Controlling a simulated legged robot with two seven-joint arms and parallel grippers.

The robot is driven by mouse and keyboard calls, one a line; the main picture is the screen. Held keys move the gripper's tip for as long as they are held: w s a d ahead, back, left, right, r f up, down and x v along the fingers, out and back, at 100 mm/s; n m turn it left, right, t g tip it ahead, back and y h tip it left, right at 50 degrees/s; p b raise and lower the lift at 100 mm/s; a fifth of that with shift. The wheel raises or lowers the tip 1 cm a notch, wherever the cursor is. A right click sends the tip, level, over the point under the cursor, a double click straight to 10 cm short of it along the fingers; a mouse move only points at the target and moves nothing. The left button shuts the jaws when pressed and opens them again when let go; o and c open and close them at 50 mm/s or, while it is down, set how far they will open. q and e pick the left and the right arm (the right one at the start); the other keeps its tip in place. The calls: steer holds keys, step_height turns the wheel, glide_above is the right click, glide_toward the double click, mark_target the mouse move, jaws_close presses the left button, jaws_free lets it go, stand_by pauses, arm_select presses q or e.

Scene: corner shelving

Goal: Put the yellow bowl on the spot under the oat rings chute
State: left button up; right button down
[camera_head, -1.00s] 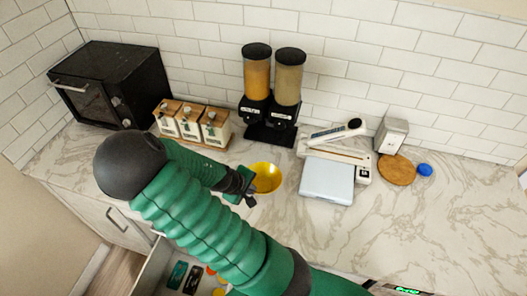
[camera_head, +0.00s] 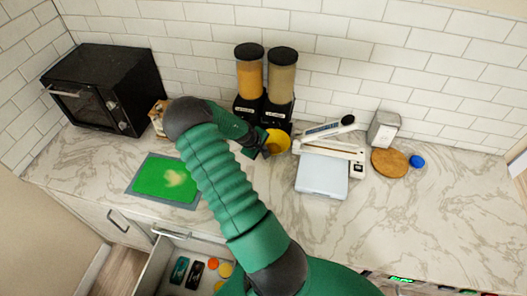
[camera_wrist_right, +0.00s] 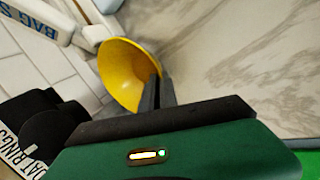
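The yellow bowl (camera_head: 279,140) is in front of the two cereal dispensers, overlapping the right one's base. My right gripper (camera_head: 265,148) is at the bowl's left side. In the right wrist view the dark fingers (camera_wrist_right: 158,88) are closed on the rim of the bowl (camera_wrist_right: 122,72). The left dispenser (camera_head: 251,80) holds orange cereal and the right dispenser (camera_head: 281,78) pale cereal. An "OAT RINGS" label (camera_wrist_right: 14,150) shows in the right wrist view; which dispenser bears it is unclear in the head view. My left gripper is out of view.
A bag sealer (camera_head: 325,145) and white scale (camera_head: 321,177) stand right of the bowl. A green mat (camera_head: 160,184) lies left of my arm. A black oven (camera_head: 105,85) is at the back left. An open drawer (camera_head: 163,262) is below the counter.

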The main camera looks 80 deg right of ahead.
steer(key=shift+a+f, duration=0.2)
steer(key=shift+f, duration=0.7)
steer(key=shift+a, duration=0.35)
steer(key=c, duration=1.7)
jaws_free()
steer(key=shift+d, duration=0.1)
steer(key=shift+o, duration=0.3)
steer(key=shift+d+f, duration=0.15)
steer(key=shift+d, duration=0.1)
